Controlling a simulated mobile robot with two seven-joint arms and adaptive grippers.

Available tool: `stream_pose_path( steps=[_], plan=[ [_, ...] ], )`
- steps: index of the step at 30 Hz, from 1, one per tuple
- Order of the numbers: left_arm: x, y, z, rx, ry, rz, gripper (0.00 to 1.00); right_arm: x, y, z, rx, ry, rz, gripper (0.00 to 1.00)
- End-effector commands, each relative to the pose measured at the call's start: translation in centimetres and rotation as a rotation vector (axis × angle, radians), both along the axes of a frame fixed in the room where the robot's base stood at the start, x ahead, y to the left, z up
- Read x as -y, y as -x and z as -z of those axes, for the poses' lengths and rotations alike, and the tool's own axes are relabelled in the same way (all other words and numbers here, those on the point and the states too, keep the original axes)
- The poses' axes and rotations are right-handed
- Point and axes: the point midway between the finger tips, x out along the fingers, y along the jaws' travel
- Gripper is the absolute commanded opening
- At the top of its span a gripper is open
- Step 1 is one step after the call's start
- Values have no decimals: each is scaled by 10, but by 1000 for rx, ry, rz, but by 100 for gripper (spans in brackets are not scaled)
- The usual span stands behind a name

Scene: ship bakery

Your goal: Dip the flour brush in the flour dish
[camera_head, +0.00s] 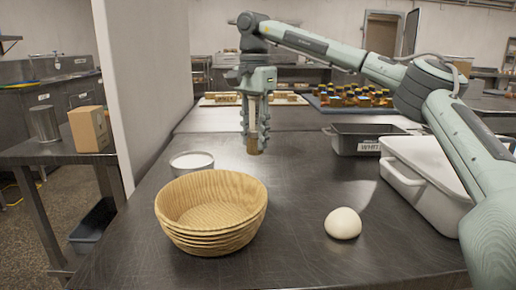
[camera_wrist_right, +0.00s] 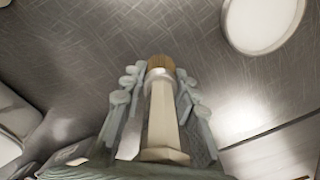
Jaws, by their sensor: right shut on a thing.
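My right gripper (camera_head: 255,133) is shut on the flour brush (camera_head: 254,146) and holds it upright, bristles down, above the steel table. In the right wrist view the brush (camera_wrist_right: 162,118) has a pale handle and brown bristles between my right fingers (camera_wrist_right: 158,85). The flour dish (camera_head: 191,172) is a small round metal dish with white content, on the table to the left of the brush and behind the baskets. It also shows in the right wrist view (camera_wrist_right: 250,53) at the upper right, apart from the bristles. My left gripper is not in view.
A stack of wooden proofing baskets (camera_head: 211,240) stands in front of the dish. A dough ball (camera_head: 343,223) lies to the right. A white lidded container (camera_head: 425,172) and a dark labelled bin (camera_head: 366,132) stand at the right. The table's middle is clear.

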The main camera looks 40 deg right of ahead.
Motion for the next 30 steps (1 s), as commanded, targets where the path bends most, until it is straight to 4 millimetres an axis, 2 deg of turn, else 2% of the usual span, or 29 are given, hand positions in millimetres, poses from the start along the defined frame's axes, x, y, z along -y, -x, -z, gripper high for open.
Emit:
stream_pose_path(
  steps=[3,9,17,20,26,30],
  plan=[
    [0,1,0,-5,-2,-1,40,-28,11,-14,0,2,-10,0],
    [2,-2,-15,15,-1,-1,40,-67,27,-40,0,1,-8,0],
    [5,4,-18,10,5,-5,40,-94,35,-56,11,5,-7,0],
    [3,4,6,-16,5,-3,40,-103,24,-53,58,13,-19,0],
    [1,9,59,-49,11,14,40,-120,-23,-42,268,23,-42,0],
    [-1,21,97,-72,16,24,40,-125,-52,-42,425,18,-35,0]
  ],
)
